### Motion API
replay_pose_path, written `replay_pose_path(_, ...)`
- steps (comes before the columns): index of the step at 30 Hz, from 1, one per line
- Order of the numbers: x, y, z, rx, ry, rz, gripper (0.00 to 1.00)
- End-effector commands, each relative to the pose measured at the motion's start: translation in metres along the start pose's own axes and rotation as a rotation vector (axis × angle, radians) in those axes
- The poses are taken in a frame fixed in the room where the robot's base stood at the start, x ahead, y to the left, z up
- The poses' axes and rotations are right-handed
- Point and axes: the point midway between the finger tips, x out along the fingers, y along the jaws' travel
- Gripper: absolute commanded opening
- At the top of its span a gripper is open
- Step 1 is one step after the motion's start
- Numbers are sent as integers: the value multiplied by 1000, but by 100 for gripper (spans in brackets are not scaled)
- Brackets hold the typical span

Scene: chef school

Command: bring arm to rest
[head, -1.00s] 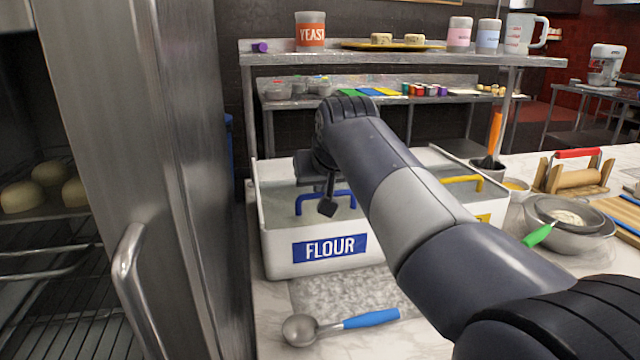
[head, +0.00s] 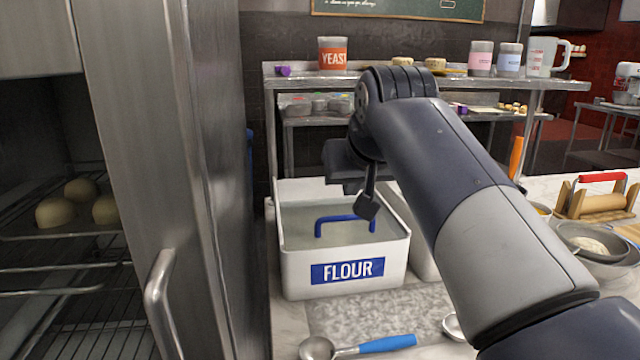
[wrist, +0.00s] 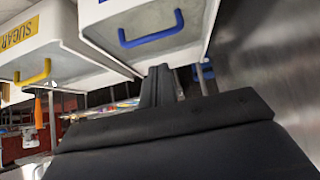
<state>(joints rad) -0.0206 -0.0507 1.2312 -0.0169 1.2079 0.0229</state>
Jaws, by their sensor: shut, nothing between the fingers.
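My gripper (head: 367,206) is in the air above the flour bin (head: 345,292), in front of its blue handle as the head view shows it. Its fingers are together and hold nothing. My dark and grey arm reaches in from the lower right and bends down at the top. In the wrist view the closed fingers (wrist: 160,84) point toward the bins, apart from the blue handle (wrist: 152,28) and the yellow handle (wrist: 33,73) of the sugar bin (wrist: 60,40). In the head view my arm hides most of the sugar bin.
A steel door with a handle (head: 160,300) stands close on the left, beside racks with dough balls (head: 55,212). A blue-handled scoop (head: 375,344) lies on the counter in front of the flour bin. A shelf with a yeast jar (head: 333,56) is behind. Bowls (head: 590,245) sit at right.

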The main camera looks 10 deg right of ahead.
Motion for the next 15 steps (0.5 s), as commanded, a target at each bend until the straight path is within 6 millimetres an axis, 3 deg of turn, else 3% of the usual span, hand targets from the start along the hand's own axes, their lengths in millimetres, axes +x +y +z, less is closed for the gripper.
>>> replay_pose_path(9,2,0,0,0,0,0,0)
replay_pose_path(15,24,0,2,0,-5,0,0)
